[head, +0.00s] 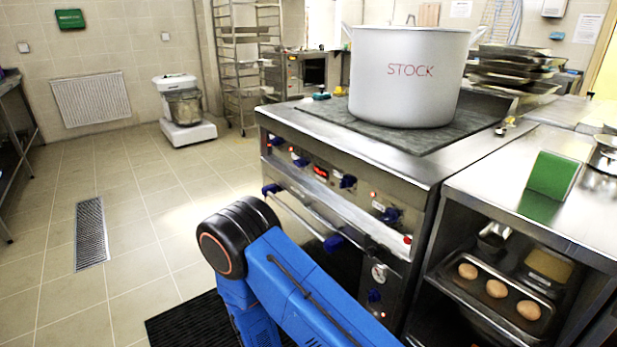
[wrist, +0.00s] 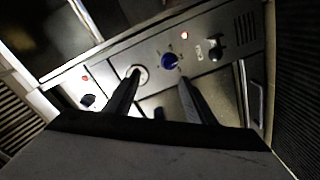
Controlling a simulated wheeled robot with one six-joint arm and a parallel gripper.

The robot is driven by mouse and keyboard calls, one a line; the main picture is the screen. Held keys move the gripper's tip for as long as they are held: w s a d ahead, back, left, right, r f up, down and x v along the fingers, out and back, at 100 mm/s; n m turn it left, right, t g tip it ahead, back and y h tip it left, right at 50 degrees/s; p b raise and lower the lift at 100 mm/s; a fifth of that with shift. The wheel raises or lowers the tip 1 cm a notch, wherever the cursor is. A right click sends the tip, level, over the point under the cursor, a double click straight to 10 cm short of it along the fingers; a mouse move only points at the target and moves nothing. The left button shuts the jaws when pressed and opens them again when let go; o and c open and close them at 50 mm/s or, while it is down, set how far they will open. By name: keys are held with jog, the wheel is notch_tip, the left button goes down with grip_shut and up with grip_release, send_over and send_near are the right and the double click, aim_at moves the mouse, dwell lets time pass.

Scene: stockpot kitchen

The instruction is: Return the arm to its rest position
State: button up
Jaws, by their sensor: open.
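My gripper (wrist: 159,80) shows in the wrist view with its two dark fingers spread apart and nothing between them. I cannot tell how far the fingertips are from the panel. In the head view my blue arm (head: 300,300) is bent low in front of the stove (head: 330,180), and the gripper is hidden there.
A large pot marked STOCK (head: 405,80) stands on the stove top. An oven handle bar (head: 305,218) juts out near my arm. A steel counter (head: 510,175) with a shelf of brown eggs (head: 497,288) is at right. Open tiled floor (head: 140,220) lies at left.

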jog(key=s+d+r+m+g+y, duration=0.2)
jog(key=s+d+r+g, duration=0.2)
jog(key=d+r+g, duration=0.5)
jog(key=s+d+r+m+g+y, duration=0.25)
jog(key=d+r, duration=0.45)
jog(key=r, duration=0.6)
jog(key=s+d+r+n+t+y, duration=0.2)
jog(key=s+r+t+y, duration=0.3)
jog(key=s+r+y, duration=0.4)
jog(key=shift+s+r+n, duration=0.65)
jog(key=shift+s+r, duration=2.2)
jog(key=shift+r, duration=0.9)
jog(key=shift+d+t, duration=0.1)
jog(key=shift+t, duration=0.15)
